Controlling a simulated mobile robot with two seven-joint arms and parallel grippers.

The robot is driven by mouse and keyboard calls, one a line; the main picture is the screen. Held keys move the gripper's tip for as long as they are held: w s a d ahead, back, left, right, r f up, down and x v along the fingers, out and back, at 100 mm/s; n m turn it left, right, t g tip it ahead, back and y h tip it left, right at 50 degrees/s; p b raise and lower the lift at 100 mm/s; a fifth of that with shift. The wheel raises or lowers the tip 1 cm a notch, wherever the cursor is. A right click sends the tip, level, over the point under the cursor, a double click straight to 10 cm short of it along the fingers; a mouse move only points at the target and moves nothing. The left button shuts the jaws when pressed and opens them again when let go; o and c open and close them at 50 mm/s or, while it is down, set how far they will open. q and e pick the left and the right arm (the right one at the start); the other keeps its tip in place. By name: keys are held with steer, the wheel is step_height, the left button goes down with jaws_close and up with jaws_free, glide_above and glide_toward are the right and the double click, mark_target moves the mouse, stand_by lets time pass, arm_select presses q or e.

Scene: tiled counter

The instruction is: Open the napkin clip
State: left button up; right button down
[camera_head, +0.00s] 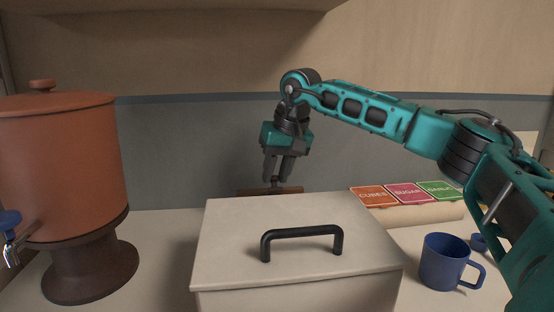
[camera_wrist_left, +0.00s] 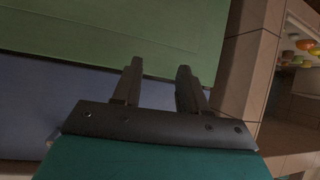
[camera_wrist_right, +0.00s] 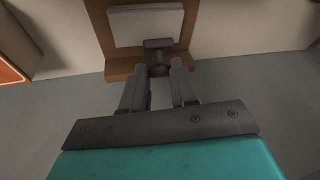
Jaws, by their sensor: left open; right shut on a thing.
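The brown wooden napkin holder (camera_wrist_right: 190,55) with white napkins (camera_wrist_right: 146,27) shows at the top of the right wrist view. Its dark brown clip knob (camera_wrist_right: 157,56) sits between the tips of my right gripper (camera_wrist_right: 158,77), which is shut on it. In the head view my right gripper (camera_head: 277,178) points down at the holder (camera_head: 258,192), which is mostly hidden behind the white box. My left gripper (camera_wrist_left: 156,75) is open and empty in the left wrist view, over green and blue surfaces, and is out of the head view.
A white lidded box (camera_head: 235,240) with a black handle (camera_head: 302,233) stands at the front centre. A terracotta dispenser (camera_head: 62,165) with a tap is at the left. A blue mug (camera_head: 442,262) and a rack of labelled packets (camera_head: 408,194) are at the right.

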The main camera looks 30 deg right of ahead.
steer(key=shift+w+d+r+g+p, duration=0.15)
steer(key=shift+w+r+g+p, duration=0.3)
steer(key=shift+p, duration=0.75)
steer(key=p, duration=0.3)
steer(key=shift+w+d+r+g+y+p, duration=0.2)
steer(key=shift+r+g+y+p, duration=0.05)
steer(key=shift+r+y+p, duration=0.1)
steer(key=shift+w+p, duration=0.15)
steer(key=shift+p, duration=0.45)
steer(key=p, duration=0.1)
steer(key=g+p, duration=0.1)
steer(key=p, duration=0.1)
steer(key=shift+w+d+r+y, duration=0.15)
steer(key=shift+w+d+y, duration=0.1)
steer(key=shift+w, duration=0.15)
arm_select(q)
steer(key=s+a+r+y, duration=0.1)
steer(key=a+r, duration=0.2)
steer(key=r, duration=0.5)
steer(key=shift+s+p, duration=0.2)
steer(key=shift+p, duration=0.2)
arm_select(e)
steer(key=shift+w+f, duration=0.1)
steer(key=shift+f, duration=0.15)
arm_select(q)
steer(key=shift+f, duration=0.1)
steer(key=shift+s, duration=0.1)
arm_select(e)
steer(key=c, duration=0.9)
jaws_free()
